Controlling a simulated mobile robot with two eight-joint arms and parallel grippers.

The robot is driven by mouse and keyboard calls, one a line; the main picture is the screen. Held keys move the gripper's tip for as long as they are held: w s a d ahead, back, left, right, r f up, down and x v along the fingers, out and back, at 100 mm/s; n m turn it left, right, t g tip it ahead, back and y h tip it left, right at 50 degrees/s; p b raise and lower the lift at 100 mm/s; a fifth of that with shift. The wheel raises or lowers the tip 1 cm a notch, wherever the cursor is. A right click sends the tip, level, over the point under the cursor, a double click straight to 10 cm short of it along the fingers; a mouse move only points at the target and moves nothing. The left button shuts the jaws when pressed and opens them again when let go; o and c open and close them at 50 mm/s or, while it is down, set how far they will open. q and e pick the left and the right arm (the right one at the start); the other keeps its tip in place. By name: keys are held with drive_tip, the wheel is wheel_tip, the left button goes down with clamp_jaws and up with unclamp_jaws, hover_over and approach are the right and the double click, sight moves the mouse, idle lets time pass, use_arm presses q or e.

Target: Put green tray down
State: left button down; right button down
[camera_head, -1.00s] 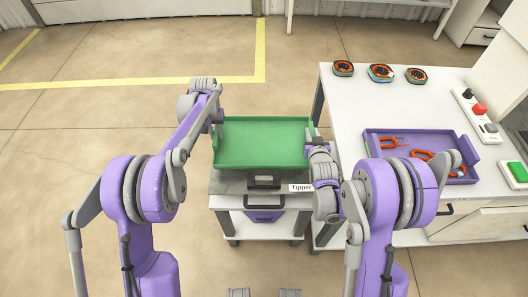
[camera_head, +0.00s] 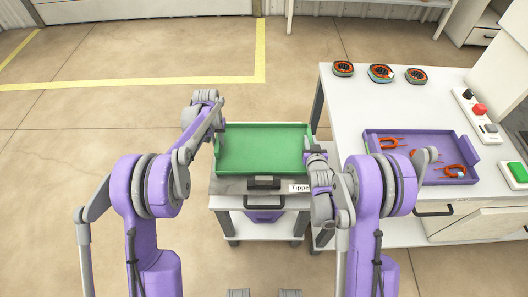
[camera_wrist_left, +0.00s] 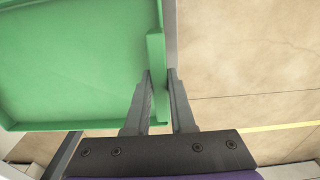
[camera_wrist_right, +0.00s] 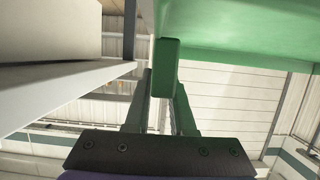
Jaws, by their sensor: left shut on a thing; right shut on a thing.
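The green tray (camera_head: 262,150) is over the small white cart (camera_head: 226,201) in the head view, empty and roughly level. I cannot tell whether it touches the cart top. My left gripper (camera_head: 216,137) is at its left side; in the left wrist view the fingers (camera_wrist_left: 160,82) are shut on the tray's green handle (camera_wrist_left: 156,55). My right gripper (camera_head: 310,147) is at its right side; in the right wrist view the fingers (camera_wrist_right: 163,85) are shut on the other handle (camera_wrist_right: 165,60). The tray's underside fills the upper right there.
A white workbench (camera_head: 345,110) stands close on the right, with a purple tray (camera_head: 470,147) of orange-handled tools and several round orange-and-black items (camera_head: 380,73). A sign reading "Tipper" (camera_head: 299,188) and a dark block (camera_head: 264,183) are at the cart's front. Floor on the left is free.

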use_arm(q)
drive_tip(key=c, duration=0.8)
unclamp_jaws()
use_arm(e)
drive_tip(key=c, duration=0.8)
unclamp_jaws()
use_arm(q)
drive_tip(key=shift+o, duration=0.2)
use_arm(e)
drive_tip(key=shift+o, duration=0.2)
drive_tip(key=shift+s, duration=0.15)
drive_tip(key=v, duration=0.7)
drive_tip(key=shift+s, duration=0.15)
use_arm(q)
wheel_tip(320, 180, up, 12)
drive_tip(key=shift+s, duration=0.45)
